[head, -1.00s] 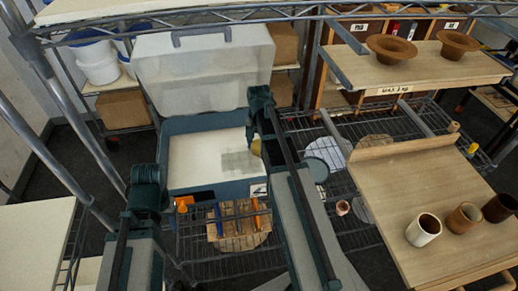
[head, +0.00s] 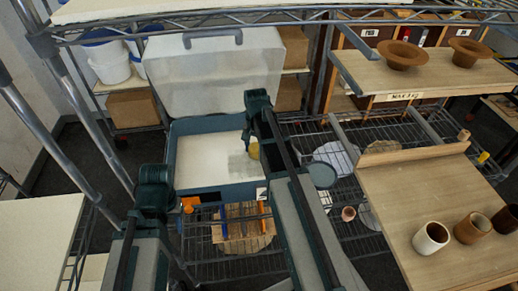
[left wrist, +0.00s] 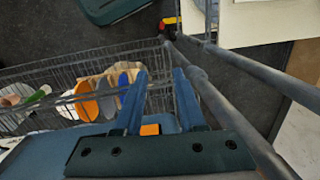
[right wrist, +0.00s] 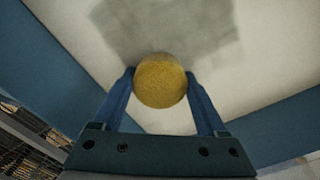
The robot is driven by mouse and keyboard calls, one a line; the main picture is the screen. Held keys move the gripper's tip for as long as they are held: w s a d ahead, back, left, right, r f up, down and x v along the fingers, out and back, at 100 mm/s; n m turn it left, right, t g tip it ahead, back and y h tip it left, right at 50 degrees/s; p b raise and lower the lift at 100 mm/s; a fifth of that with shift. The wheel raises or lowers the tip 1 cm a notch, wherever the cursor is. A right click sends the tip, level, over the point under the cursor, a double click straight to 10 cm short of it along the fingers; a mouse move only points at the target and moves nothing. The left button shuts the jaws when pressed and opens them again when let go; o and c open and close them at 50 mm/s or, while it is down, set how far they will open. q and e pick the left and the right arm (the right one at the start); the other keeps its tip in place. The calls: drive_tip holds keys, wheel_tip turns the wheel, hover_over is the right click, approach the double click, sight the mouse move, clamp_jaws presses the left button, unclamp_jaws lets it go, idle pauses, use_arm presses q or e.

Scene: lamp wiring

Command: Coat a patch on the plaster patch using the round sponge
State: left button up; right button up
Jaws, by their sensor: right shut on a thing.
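The plaster patch is a pale panel (head: 200,165) inside a blue open case, with a grey, damp-looking area (head: 238,166) towards its right side. My right gripper (head: 252,146) is shut on the round yellow sponge (right wrist: 160,81), which is over the panel at the edge of the grey area. In the right wrist view the grey area (right wrist: 165,25) lies just beyond the sponge. I cannot tell whether the sponge touches the plaster. My left gripper (left wrist: 158,75) is empty with its fingers apart, left of the case's front; its fingertips are hidden in the head view.
The case's translucent lid (head: 205,70) stands open behind. A wooden table (head: 420,200) with several cups stands right. Metal posts rise at left.

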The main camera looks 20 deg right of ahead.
sight(227, 158)
drive_tip(key=shift+w+a, duration=0.3)
drive_tip(key=shift+a, duration=0.6)
drive_tip(key=shift+w+a, duration=0.25)
drive_tip(key=shift+a, duration=0.65)
drive_tip(key=shift+w+a, duration=0.25)
drive_tip(key=shift+a, duration=0.65)
drive_tip(key=shift+w+a, duration=0.2)
drive_tip(key=shift+a, duration=0.65)
drive_tip(key=shift+w+a, duration=0.3)
drive_tip(key=shift+a, duration=0.6)
drive_tip(key=shift+w+a, duration=0.25)
drive_tip(key=shift+a, duration=0.6)
drive_tip(key=shift+r, duration=0.15)
wheel_tip(227, 158, up, 6)
drive_tip(key=p, duration=0.6)
